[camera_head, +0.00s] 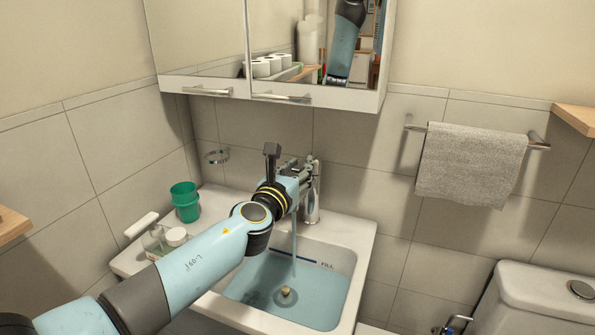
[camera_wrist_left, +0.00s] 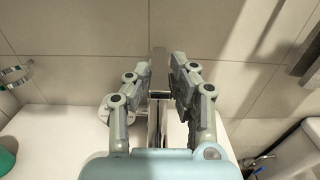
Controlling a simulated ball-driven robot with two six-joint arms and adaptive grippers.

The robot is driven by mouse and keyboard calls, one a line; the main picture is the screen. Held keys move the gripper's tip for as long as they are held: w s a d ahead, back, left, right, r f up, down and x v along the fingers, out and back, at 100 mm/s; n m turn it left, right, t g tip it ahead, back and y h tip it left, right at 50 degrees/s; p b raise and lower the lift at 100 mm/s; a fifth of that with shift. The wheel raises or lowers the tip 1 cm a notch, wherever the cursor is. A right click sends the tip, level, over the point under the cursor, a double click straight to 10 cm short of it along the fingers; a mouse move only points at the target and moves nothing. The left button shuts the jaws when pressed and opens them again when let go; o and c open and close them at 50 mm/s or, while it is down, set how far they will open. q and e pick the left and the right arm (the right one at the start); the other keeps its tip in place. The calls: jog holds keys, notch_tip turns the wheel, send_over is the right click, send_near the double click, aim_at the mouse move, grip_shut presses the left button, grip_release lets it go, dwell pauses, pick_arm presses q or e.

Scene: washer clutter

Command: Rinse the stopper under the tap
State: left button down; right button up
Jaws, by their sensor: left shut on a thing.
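The stopper (camera_head: 287,295), a small tan and dark round piece, sits low in the sink basin (camera_head: 345,262), with bluish water around it. The tap (camera_head: 312,205) stands at the basin's back edge, and a thin stream of water falls from it towards the stopper. My left gripper (camera_head: 305,168) is at the tap's top, shut on what looks like its lever. In the left wrist view, the fingers (camera_wrist_left: 160,70) close around a narrow dark piece (camera_wrist_left: 158,60). My arm hides part of the tap and the basin's left side. My right gripper is not in view.
A green cup (camera_head: 185,202), a soap bottle (camera_head: 152,242) and a small white jar (camera_head: 176,237) stand on the counter left of the basin. A mirror cabinet (camera_head: 280,96) hangs above. A towel (camera_head: 470,165) hangs at right, above the toilet (camera_head: 535,300).

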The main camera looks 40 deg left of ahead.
pick_arm(q)
jog(key=shift+w+r, duration=0.1)
jog(key=shift+r, duration=0.15)
jog(key=c, duration=1.2)
grip_release()
jog(key=shift+o, duration=0.2)
jog(key=shift+f, duration=0.1)
jog(key=v, duration=1.2)
